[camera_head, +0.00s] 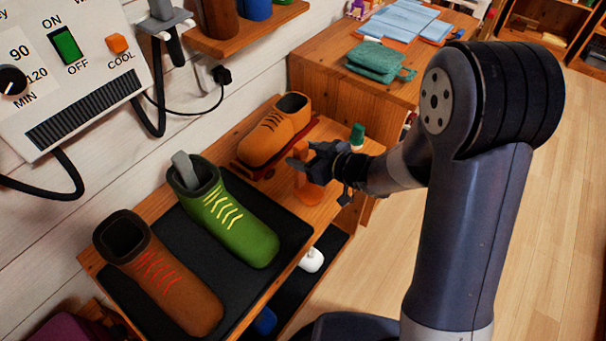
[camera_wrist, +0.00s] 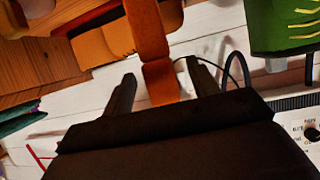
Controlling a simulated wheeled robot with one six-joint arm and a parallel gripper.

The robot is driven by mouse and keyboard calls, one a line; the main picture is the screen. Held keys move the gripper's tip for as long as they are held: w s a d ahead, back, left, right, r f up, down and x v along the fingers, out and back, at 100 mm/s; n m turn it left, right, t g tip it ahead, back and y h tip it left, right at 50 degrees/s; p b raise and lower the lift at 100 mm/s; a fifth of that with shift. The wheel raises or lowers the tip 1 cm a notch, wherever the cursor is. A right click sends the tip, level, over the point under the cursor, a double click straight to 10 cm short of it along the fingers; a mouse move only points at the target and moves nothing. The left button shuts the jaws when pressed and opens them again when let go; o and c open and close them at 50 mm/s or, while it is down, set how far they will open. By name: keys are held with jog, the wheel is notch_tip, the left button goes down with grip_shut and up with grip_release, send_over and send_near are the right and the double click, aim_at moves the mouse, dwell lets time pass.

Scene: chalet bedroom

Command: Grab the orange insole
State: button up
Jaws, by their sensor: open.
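The orange insole (camera_head: 308,192) shows in the head view as an orange piece low at my gripper, near the right edge of the bench. My gripper (camera_head: 307,158) hides part of it. In the wrist view the insole (camera_wrist: 152,42) is a long orange-brown strip, and its near end reaches between the two fingers. My gripper (camera_wrist: 163,82) is open there, with a finger on each side of the strip and visible gaps. I cannot tell whether either finger touches it.
An orange shoe (camera_head: 270,135) stands just behind my gripper. A green shoe (camera_head: 230,215) with a grey insole and a brown shoe (camera_head: 165,285) stand on a black mat (camera_head: 285,205). A green-capped bottle (camera_head: 357,135) is right of the gripper. A control box (camera_head: 70,70) hangs left.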

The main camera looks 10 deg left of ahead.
jog(key=shift+a+f, duration=0.1)
jog(key=shift+a, duration=0.1)
grip_shut()
dwell(0.5)
